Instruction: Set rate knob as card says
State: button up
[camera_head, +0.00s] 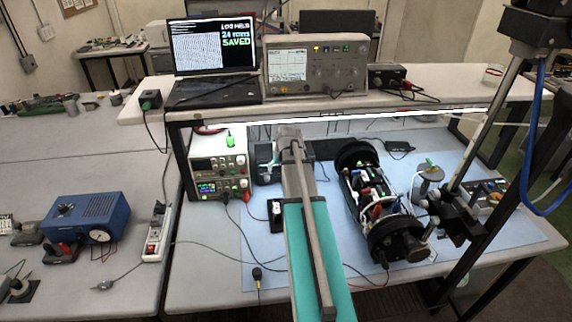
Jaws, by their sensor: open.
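My gripper (447,223), black, hangs at the end of my arm, low over the blue mat (510,225) at the right. It is open, with nothing seen between its fingers. It is just right of an open black-ended cylinder (384,205) packed with wires and parts. A small round metal piece (431,174) stands between cylinder and gripper. A small panel (490,190) with coloured parts lies just right of the gripper. I cannot tell which control is the rate knob. A blue box (86,219) has a round knob (101,236) on its front. No card is readable.
A teal and grey bar crosses the middle bench. Stacked instruments (218,166) with lit displays stand to its left. A laptop (213,62) reading "SAVED" and an oscilloscope (316,66) sit on the shelf. Loose leads cross both benches. A power strip (158,232) lies left.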

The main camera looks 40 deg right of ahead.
jog(key=s+a+f+n+g+b, duration=0.1)
jog(key=a, duration=0.9)
jog(key=s+a+f+n+g, duration=0.1)
jog(key=s+a+f+n, duration=0.1)
jog(key=a, duration=0.9)
jog(key=shift+a+y+b, duration=0.15)
jog(key=shift+y+b, duration=0.25)
jog(key=s+a+f+n+g+b, duration=0.1)
jog(key=s+a, duration=0.3)
jog(key=a, duration=0.3)
jog(key=s+a+f+n+g, duration=0.1)
jog(key=s+a, duration=0.3)
jog(key=a, duration=0.4)
jog(key=shift+s+a+n+b, duration=0.3)
jog(key=shift+s+n+b, duration=0.05)
jog(key=shift+n+b, duration=0.05)
